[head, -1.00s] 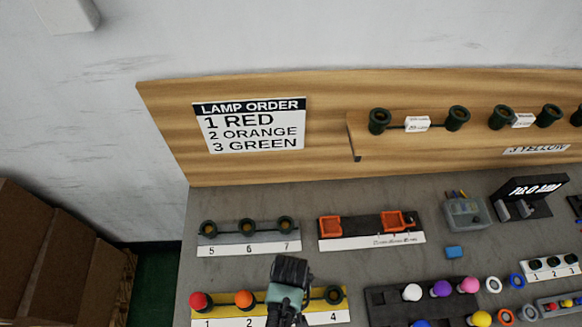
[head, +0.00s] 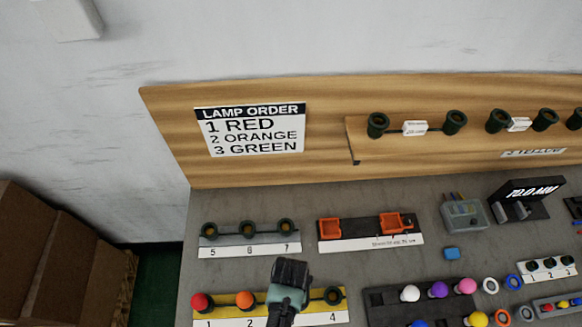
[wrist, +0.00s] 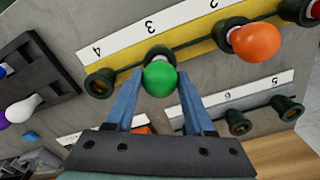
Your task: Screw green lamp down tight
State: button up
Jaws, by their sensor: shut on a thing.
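The green lamp (wrist: 159,79) sits at the socket marked 3 on the yellow strip (wrist: 188,58) in the wrist view. My gripper (wrist: 160,82) is shut on it, with a blue finger on each side. In the head view my gripper (head: 284,305) covers the green lamp and socket 3. The red lamp (head: 201,301) is at position 1 and the orange lamp (head: 244,299) at position 2 of the strip; the orange lamp also shows in the wrist view (wrist: 256,42). Socket 4 (head: 333,296) is empty. How deep the green lamp's thread sits cannot be seen.
A grey strip with empty sockets 5 to 7 (head: 248,250) lies behind the yellow one. A dark rack (head: 378,301) with several coloured lamps stands to the right. Orange holders (head: 330,229) sit behind it. The sign (head: 250,130) lists red, orange, green.

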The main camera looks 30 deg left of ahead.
jog(key=shift+m, duration=1.2)
jog(key=m, duration=0.3)
jog(key=shift+m+p, duration=0.3)
jog(key=shift+p, duration=0.1)
jog(key=shift+m, duration=0.5)
jog(key=m, duration=0.4)
jog(key=shift+f+m, duration=0.1)
jog(key=shift+m, duration=0.2)
jog(key=o, duration=1.2)
